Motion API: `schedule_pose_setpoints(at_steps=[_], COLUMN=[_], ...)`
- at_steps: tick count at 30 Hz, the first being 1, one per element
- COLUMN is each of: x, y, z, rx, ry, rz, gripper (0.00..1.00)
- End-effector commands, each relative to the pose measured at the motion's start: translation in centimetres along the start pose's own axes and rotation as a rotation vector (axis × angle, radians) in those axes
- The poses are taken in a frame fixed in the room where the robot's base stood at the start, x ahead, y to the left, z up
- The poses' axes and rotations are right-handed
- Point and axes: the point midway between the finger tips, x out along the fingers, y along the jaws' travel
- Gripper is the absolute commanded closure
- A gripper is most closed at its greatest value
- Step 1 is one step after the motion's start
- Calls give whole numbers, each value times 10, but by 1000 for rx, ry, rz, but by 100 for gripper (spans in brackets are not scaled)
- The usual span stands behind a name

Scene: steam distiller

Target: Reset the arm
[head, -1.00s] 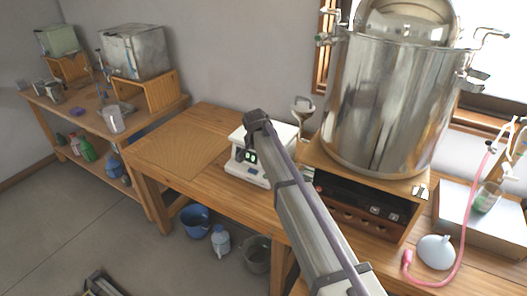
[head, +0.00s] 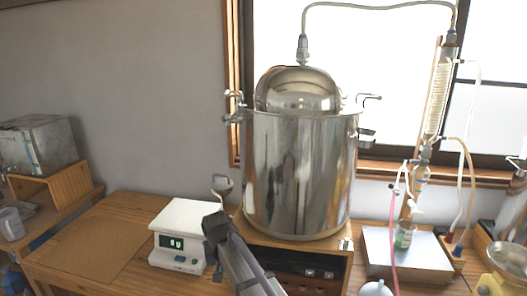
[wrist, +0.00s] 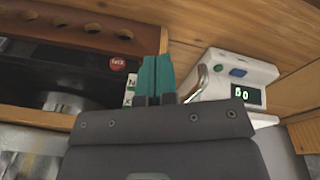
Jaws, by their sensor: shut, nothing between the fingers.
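My gripper shows in the wrist view (wrist: 156,76). Its two teal fingers are together, with nothing between them. Part of my arm rises from the bottom of the head view, but the fingers cannot be made out there. In the wrist view, a white scale (wrist: 232,82) with a lit display is right of the fingers. A black control panel (wrist: 60,75) in a wooden stand is on their left. The scale also stands on the table in the head view (head: 183,222), left of my arm.
A large steel pot (head: 298,170) with a domed lid stands on the wooden stand (head: 318,268). A glass condenser (head: 437,95) and tubing are at the right. The table's left part (head: 85,245) is clear. A grey box (head: 40,142) sits on a wooden riser at far left.

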Motion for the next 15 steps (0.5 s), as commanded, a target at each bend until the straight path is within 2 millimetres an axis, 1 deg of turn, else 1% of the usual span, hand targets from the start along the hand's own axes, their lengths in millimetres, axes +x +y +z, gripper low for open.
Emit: schedule_pose_setpoints(at_steps=[1,2,3,5,6,9,10,12,15], x=[-2,-2,-3,-5,-6,-9,-10,-10,-8], y=[44,65,94,133,156,203,215,238,255], z=[48,68,96,140,168,226,238,253,253], rx=[-7,-13,-13,0,22,116,150,214,257], ry=[-27,-44,-64,-91,-104,-125,-126,-128,-129], rz=[-7,-15,-24,-41,-50,-67,-68,-65,-62], gripper=[100,100,100,100,100,100,100,100,100])
